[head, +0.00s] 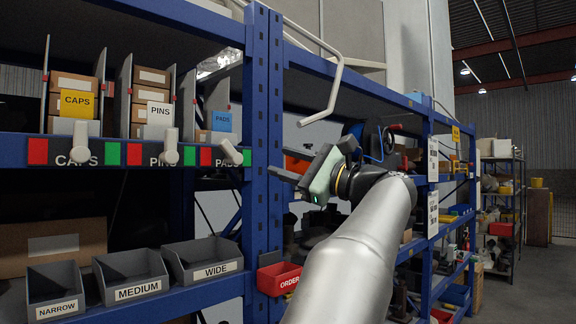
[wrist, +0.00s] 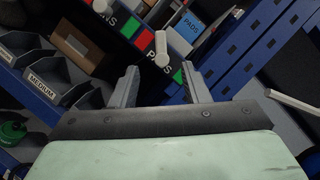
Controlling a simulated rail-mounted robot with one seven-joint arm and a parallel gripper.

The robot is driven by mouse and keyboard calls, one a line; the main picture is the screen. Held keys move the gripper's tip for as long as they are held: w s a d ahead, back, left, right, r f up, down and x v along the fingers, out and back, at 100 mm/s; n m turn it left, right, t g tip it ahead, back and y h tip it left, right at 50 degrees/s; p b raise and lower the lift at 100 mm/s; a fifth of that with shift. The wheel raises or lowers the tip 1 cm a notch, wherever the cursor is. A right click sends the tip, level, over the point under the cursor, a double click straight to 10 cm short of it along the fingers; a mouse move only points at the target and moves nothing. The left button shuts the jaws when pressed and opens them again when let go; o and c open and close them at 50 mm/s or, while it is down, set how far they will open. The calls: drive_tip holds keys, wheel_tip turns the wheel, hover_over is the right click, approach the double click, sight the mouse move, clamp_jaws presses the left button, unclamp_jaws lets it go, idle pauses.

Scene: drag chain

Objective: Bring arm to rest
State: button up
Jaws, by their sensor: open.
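My gripper (head: 288,165) is at the end of my silver arm, in front of the blue rack's upright in the head view. Its fingers point left toward the shelves. In the wrist view my gripper (wrist: 160,88) shows two grey fingers spread apart with nothing between them. It is open and empty, and touches nothing that I can see. My arm reaches up from the bottom of the head view to the gripper.
Dispenser lanes marked CAPS (head: 77,103), PINS (head: 158,108) and PADS (head: 222,121) stand on the upper left shelf. Grey bins marked NARROW (head: 56,308), MEDIUM (head: 137,291) and WIDE (head: 216,269) sit below. A red ORDER bin (head: 279,279) is beside the blue upright (head: 261,130).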

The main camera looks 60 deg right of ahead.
idle(0.4)
drive_tip(key=w+a+f+n+g+y, duration=0.25)
drive_tip(key=w+a+f, duration=0.25)
drive_tip(key=w+f, duration=0.25)
drive_tip(key=w+a+f+n+g+y, duration=0.1)
drive_tip(key=w+a+f+g, duration=0.2)
drive_tip(key=w+a+f, duration=0.5)
drive_tip(key=w+a+f+n+g+y, duration=0.25)
drive_tip(key=a+f+n+g, duration=0.3)
drive_tip(key=a+f, duration=0.75)
drive_tip(key=s+a+f+n+g+h, duration=0.1)
drive_tip(key=s+a+f+n+g, duration=0.15)
drive_tip(key=a+f, duration=0.4)
drive_tip(key=s+a+f+n+g, duration=0.2)
drive_tip(key=a+f+n+g, duration=0.15)
drive_tip(key=f, duration=0.55)
drive_tip(key=s+a+f+n+g+h, duration=0.3)
drive_tip(key=s+a+f+n, duration=0.3)
drive_tip(key=s+f+n, duration=0.5)
drive_tip(key=shift+s+a+f+n+h, duration=0.2)
drive_tip(key=shift+s+f+n+h, duration=0.25)
drive_tip(key=shift+h, duration=0.45)
drive_tip(key=shift+s+r, duration=0.1)
